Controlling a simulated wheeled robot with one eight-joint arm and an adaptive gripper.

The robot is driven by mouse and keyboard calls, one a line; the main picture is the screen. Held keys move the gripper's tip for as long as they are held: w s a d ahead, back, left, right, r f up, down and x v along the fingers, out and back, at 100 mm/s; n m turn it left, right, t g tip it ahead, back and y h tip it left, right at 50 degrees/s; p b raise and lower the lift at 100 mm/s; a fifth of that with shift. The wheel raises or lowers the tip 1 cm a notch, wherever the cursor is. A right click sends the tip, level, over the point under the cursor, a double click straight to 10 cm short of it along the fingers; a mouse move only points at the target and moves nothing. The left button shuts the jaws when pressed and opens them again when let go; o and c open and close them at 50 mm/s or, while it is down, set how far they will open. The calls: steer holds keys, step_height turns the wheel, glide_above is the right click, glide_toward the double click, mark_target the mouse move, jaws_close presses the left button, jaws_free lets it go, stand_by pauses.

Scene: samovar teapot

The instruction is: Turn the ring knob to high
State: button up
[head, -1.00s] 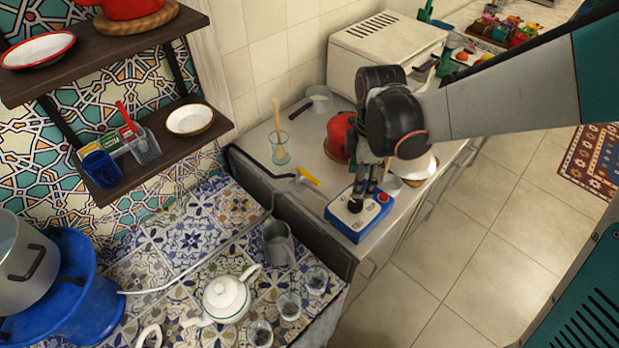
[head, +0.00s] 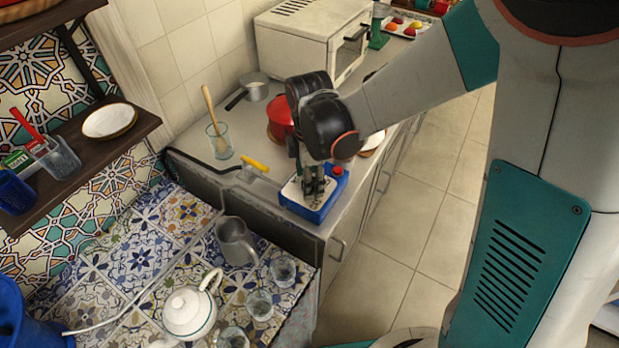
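A blue box (head: 318,214) with a pale top and a red button (head: 337,171) sits at the near right edge of the grey counter. My gripper (head: 313,190) points down over the box's top, with its dark fingertips at or just above the surface. The ring knob cannot be made out; the fingers cover the middle of the top. I cannot tell whether the fingers are around a knob, touching it or apart from it, nor the knob's setting.
Beside the box lies a yellow-handled tool (head: 255,165). A glass with a wooden stick (head: 219,140), a saucepan (head: 256,88), a red pot (head: 280,118) and a white oven (head: 312,40) stand behind. A teapot (head: 190,311) and metal jug (head: 236,241) stand on the tiled surface.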

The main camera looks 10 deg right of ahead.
steer(key=c, duration=1.1)
steer(key=shift+m, duration=0.3)
steer(key=m, duration=1.2)
steer(key=shift+m+b, duration=0.3)
steer(key=m, duration=0.3)
steer(key=shift+m, duration=0.3)
steer(key=m, duration=0.3)
steer(key=shift+m, duration=0.4)
steer(key=m, duration=0.6)
steer(key=shift+m, duration=0.3)
